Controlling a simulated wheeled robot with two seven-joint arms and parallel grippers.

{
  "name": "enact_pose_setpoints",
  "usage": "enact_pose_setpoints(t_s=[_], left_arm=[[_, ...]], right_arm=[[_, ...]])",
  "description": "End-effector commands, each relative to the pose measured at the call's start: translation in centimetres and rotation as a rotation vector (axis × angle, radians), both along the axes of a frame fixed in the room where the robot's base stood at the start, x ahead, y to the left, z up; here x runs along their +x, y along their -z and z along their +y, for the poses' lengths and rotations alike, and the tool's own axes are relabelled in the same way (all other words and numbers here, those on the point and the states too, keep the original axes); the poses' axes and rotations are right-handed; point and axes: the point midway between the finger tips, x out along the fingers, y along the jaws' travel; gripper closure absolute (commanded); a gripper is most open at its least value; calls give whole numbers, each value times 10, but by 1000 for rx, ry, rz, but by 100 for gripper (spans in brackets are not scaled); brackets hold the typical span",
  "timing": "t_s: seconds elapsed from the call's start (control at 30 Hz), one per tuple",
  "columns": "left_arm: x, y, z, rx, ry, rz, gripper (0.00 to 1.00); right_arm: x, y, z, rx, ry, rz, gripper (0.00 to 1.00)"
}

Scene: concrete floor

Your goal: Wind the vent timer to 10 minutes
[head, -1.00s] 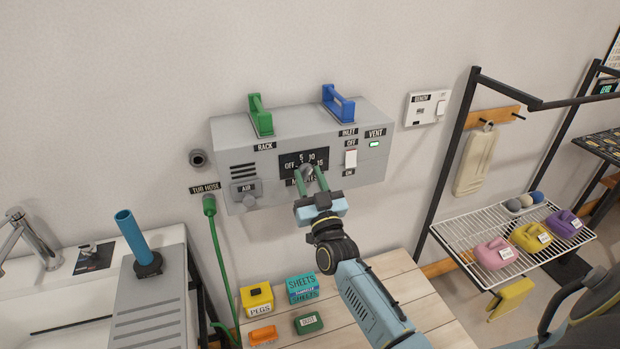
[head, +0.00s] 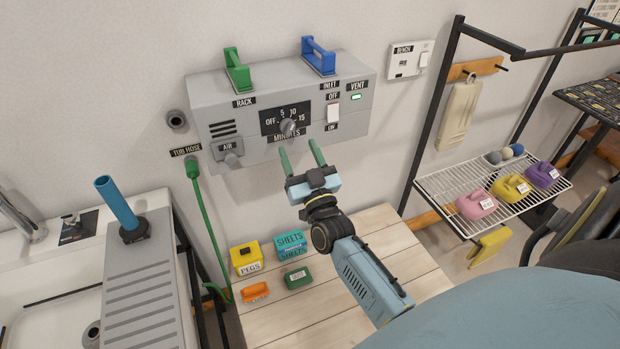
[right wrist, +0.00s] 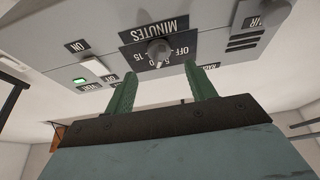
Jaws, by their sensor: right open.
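The vent timer is a round grey knob (head: 288,127) on a black dial plate (head: 272,120) marked OFF, 5, 10, 15 and MINUTES, on the front of a grey wall box (head: 215,90). In the right wrist view the knob (right wrist: 158,50) appears upside down beyond the fingers. I cannot read its pointer's setting with certainty. My right gripper (head: 301,157) is open and empty, just below the box, with its green fingers spread and apart from the knob. A green light glows at the VENT label (head: 357,97). My left gripper is not in view.
The box carries a green RACK handle (head: 238,70), a blue INLET handle (head: 318,57), a white switch (head: 333,113) and an AIR knob (head: 231,155). Below are a wooden table (head: 300,315) with small boxes, a sink at left and a wire rack (head: 450,192) at right.

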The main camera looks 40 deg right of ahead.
Motion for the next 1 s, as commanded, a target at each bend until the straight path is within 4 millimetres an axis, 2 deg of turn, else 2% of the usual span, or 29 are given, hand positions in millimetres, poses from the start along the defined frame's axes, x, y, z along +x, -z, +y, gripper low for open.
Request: enact_pose_setpoints(t_s=[0.1,0.33,0.5,0.83,0.87,0.93,0.97,1.0], left_arm=[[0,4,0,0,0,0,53],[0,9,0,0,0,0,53],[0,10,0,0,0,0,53],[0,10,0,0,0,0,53],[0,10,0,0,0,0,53],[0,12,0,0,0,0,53],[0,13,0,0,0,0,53],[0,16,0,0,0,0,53]], right_arm=[[-26,13,6,2,0,3,45],[-60,27,15,1,0,1,45],[-70,30,17,1,0,-1,45],[-71,31,17,1,-1,3,45],[-70,35,18,2,-4,11,45],[-69,54,22,5,-19,58,45],[-68,69,25,8,-30,94,45],[-68,94,31,13,-50,155,45]])
